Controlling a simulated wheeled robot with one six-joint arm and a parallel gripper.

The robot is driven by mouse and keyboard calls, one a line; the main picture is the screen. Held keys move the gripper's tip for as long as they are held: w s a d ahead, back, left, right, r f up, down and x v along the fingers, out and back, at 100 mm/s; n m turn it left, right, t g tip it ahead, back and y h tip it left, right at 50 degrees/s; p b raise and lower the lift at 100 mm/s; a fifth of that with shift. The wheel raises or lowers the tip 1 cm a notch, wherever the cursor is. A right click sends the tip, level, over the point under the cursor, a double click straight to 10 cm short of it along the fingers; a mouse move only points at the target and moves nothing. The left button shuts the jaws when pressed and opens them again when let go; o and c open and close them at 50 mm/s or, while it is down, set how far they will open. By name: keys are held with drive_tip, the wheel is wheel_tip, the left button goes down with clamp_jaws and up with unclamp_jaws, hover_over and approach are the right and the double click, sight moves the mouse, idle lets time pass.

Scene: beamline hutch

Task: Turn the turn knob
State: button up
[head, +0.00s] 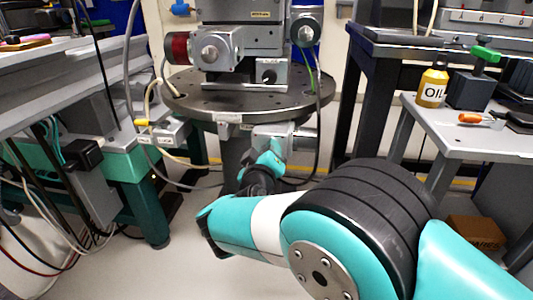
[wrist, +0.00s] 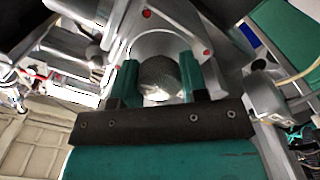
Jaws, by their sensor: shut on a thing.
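The turn knob (wrist: 158,72) is a round, dark grey, knurled piece with a paler rounded end, on a grey metal housing (wrist: 205,35) with small red dots. My gripper (wrist: 159,78) has one teal finger on each side of the knob and is shut on it. In the head view my gripper (head: 272,156) is at a grey block (head: 290,132) under the front rim of the round dark table. There the knob is hidden behind my gripper. I cannot tell how far the knob is turned.
The round perforated table (head: 225,97) carries a stage with other knobs above my gripper. Cables hang beside it on both sides. A bench with teal legs (head: 140,180) stands left. A grey side table (head: 460,142) with a yellow oil bottle (head: 432,88) stands right.

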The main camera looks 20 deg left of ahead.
drive_tip(key=shift+f, duration=0.1)
drive_tip(key=o, duration=0.9)
drive_tip(key=shift+s, duration=0.15)
drive_tip(key=v, duration=1.7)
drive_tip(key=shift+s+a, duration=0.1)
